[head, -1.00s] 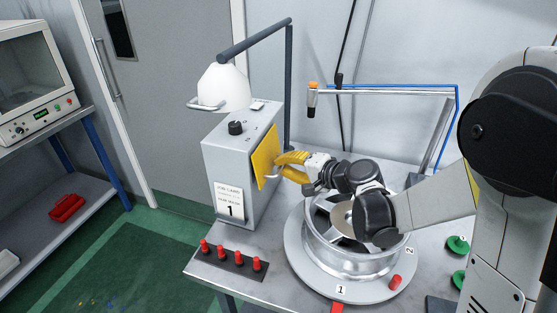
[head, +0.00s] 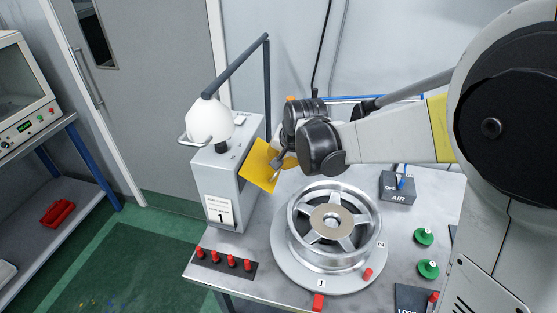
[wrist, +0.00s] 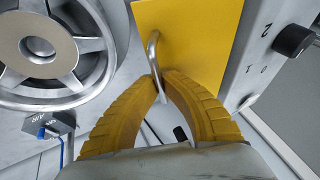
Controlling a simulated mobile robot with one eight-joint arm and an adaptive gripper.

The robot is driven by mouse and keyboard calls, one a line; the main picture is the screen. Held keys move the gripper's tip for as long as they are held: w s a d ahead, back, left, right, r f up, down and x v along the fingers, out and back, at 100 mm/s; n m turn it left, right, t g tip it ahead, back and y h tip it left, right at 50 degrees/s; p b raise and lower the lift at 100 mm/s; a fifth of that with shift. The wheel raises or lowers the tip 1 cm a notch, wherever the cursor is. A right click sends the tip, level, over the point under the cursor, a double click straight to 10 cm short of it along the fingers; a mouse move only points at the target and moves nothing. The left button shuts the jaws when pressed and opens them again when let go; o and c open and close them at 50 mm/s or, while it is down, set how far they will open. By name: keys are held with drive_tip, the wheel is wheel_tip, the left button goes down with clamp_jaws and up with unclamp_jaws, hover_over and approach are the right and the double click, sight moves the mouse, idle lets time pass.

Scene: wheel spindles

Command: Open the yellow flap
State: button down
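The yellow flap (head: 260,167) is on the side of the grey box (head: 225,180) and stands swung out at an angle from it. In the wrist view the flap (wrist: 183,40) fills the upper middle, with a bent metal handle (wrist: 153,52) on its face. My gripper (wrist: 167,80) has its yellow ribbed fingers closed around the handle, tips nearly together. In the head view my gripper (head: 278,165) is at the flap's right side, mostly hidden by my wrist. What lies behind the flap is hidden.
A wheel (head: 332,225) lies on a round plate below my arm. Red pegs (head: 231,263) stand at the table's front left. An AIR block (head: 397,188) and green knobs (head: 424,236) are at right.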

drive_tip(key=shift+r+p, duration=0.35)
drive_tip(key=shift+r, duration=0.3)
drive_tip(key=c, duration=1.6)
unclamp_jaws()
drive_tip(key=shift+o, duration=0.2)
drive_tip(key=v, duration=1.2)
